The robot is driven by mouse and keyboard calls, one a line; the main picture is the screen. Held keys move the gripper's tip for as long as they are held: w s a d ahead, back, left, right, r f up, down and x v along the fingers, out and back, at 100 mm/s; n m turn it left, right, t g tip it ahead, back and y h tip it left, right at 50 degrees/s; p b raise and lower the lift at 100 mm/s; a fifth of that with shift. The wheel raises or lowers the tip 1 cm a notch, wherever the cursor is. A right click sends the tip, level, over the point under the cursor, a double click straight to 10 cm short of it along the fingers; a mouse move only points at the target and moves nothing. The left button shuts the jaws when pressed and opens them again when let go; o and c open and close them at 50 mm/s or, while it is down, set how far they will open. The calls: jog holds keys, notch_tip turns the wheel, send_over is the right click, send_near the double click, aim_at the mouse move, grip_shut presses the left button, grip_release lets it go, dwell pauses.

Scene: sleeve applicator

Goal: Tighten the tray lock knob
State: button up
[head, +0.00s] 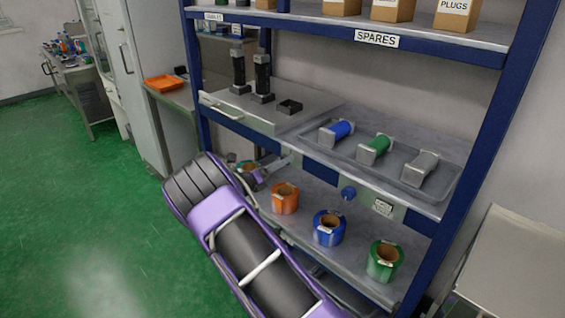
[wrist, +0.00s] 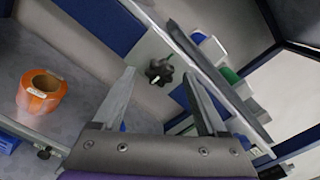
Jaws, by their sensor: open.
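A dark, lobed knob (wrist: 158,70) sits on a pale plate of the shelf front in the wrist view. My gripper (wrist: 159,78) is open and empty. Its two fingertips point toward the knob, one on each side of it in the picture. The knob seems to lie beyond the tips, and no contact shows. In the head view my gripper (head: 281,163) is small, at the left part of the shelf front below the grey tray (head: 446,197). I cannot make out the dark knob clearly there.
Orange (head: 285,200), blue (head: 329,232) and green (head: 382,264) rolls stand on the lower shelf. A round blue piece (head: 348,193) is on the shelf front beside a small label (head: 383,207). Blue uprights frame the rack. The green floor at left is clear.

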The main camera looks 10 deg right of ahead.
jog(key=shift+x, duration=0.8)
grip_shut()
